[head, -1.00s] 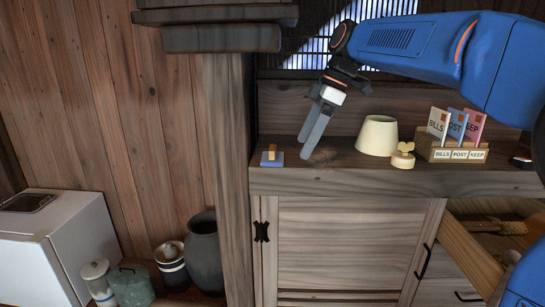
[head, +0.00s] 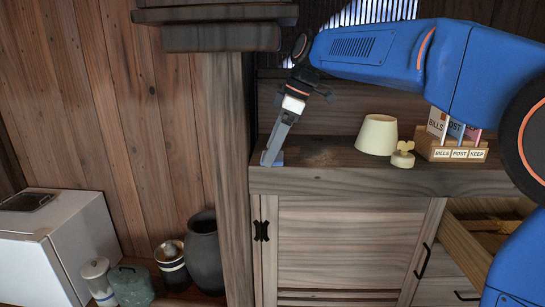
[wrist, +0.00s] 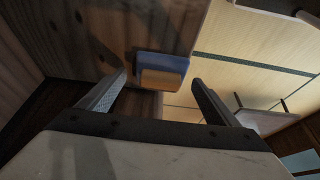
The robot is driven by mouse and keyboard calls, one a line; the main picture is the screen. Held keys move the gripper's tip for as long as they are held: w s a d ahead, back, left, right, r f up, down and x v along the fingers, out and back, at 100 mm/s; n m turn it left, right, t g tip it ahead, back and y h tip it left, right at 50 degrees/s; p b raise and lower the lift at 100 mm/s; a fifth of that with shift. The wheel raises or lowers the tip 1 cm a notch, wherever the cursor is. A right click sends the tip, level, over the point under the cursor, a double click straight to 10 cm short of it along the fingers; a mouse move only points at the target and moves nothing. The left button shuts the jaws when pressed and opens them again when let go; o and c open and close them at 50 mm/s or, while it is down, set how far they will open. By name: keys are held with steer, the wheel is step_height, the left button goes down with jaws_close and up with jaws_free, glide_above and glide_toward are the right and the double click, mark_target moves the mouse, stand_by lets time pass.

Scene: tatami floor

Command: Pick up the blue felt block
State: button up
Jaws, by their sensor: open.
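The blue felt block (head: 278,162), blue with a tan wooden part, sits at the left end of the cabinet top. In the head view my gripper covers much of it. In the wrist view the block (wrist: 163,64) shows whole, between and just beyond my two open fingers. My gripper (head: 268,157) points down at the block with its fingertips at about the block's height in the head view. The fingers (wrist: 159,78) hold nothing, and I cannot tell whether either one touches the block.
A cream lampshade-like cone (head: 377,135), a small tan knobbed object (head: 402,155) and a letter rack (head: 452,150) stand farther right on the cabinet top (head: 330,178). A wooden post (head: 228,170) rises close to the left. A drawer (head: 468,245) is open at lower right.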

steer(key=shift+f, duration=0.2)
steer(key=shift+c, duration=0.3)
steer(key=c, duration=1.1)
steer(key=shift+r, duration=0.1)
steer(key=shift+r, duration=0.55)
steer(key=shift+v, duration=1.2)
steer(key=d, duration=1.7)
steer(key=shift+s, duration=0.3)
